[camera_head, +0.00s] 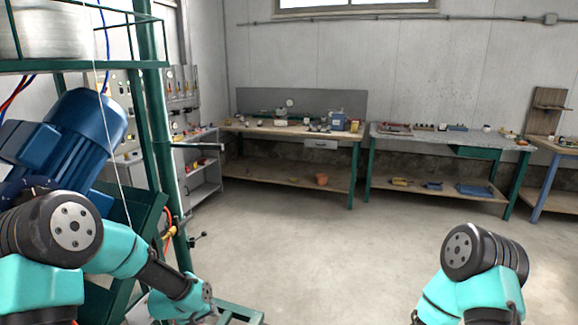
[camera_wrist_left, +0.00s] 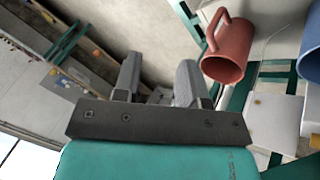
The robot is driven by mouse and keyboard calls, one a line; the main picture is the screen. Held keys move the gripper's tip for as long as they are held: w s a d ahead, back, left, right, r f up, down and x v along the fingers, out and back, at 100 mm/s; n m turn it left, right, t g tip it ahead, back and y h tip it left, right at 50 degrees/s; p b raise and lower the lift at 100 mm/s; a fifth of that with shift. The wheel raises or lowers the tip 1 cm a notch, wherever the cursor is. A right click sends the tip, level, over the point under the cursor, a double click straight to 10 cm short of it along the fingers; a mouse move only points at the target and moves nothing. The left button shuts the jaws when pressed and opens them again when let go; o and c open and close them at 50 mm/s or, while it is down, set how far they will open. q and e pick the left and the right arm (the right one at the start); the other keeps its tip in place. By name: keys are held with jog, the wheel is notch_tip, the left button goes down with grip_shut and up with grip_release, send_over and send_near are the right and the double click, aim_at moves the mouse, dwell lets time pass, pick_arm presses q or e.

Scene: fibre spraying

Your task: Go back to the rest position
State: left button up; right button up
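My left gripper (camera_wrist_left: 159,75) shows in the left wrist view with its two grey fingers apart. Nothing is clearly held between them. In the head view my left arm reaches in from the left, and its wrist is low, beside the green frame (camera_head: 157,150) near the bottom edge; the fingers cannot be made out there. A reddish-brown mug (camera_wrist_left: 228,52) shows to the right of the fingers in the left wrist view, apart from them. My right arm shows at the lower right of the head view, but its gripper is out of view.
A large blue motor (camera_head: 88,130) sits in the green frame at the left, with hanging cables nearby. Workbenches (camera_head: 290,130) with tools stand along the back wall. The concrete floor (camera_head: 330,240) between my arms is clear. A blue rounded thing (camera_wrist_left: 310,60) shows beyond the mug.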

pick_arm(q)
jog(key=s+f+g, duration=0.1)
jog(key=s+f, duration=0.4)
jog(key=s, duration=0.3)
jog(key=s+d+f+m+g, duration=0.1)
jog(key=s+f+g, duration=0.1)
jog(key=s+f, duration=0.4)
jog(key=s+d+f+m+g, duration=0.1)
jog(key=s+f, duration=0.4)
jog(key=s, duration=0.6)
jog(key=shift+d+f+g, duration=0.15)
jog(key=shift+d+g, duration=0.05)
jog(key=shift+g, duration=0.3)
